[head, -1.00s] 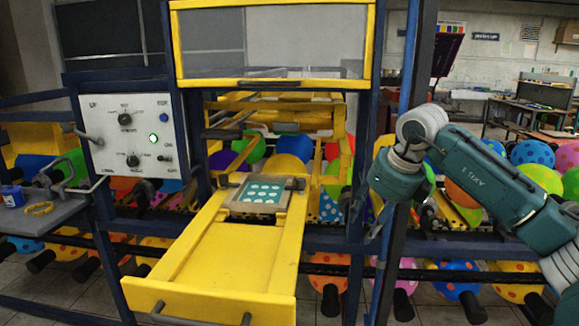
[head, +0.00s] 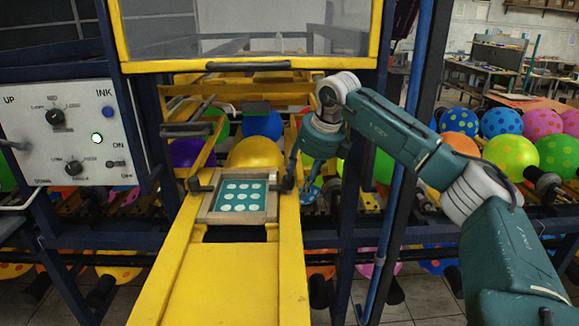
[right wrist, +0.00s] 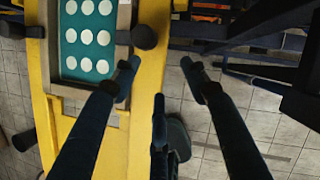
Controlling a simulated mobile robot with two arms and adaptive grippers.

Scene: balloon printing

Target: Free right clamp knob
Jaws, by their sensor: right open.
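The right clamp knob (head: 288,184) is a dark knob at the right edge of the wooden frame holding the teal plate with white dots (head: 243,196). In the right wrist view the knob (right wrist: 144,37) is a round dark end beside the plate frame, just beyond my fingertips. My right gripper (head: 302,178) is open and empty beside the knob, over the drawer's right rail. Its spread fingers (right wrist: 160,72) also show in the right wrist view, and I see no contact with the knob. The left clamp knob (head: 194,184) is at the frame's other side. My left gripper is out of view.
The yellow drawer (head: 226,285) extends toward me below a yellow-framed window. A control panel (head: 75,135) with dials and a lit green button stands at left. A dark blue post (head: 353,235) rises close to my right arm. Patterned balloons fill the racks behind.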

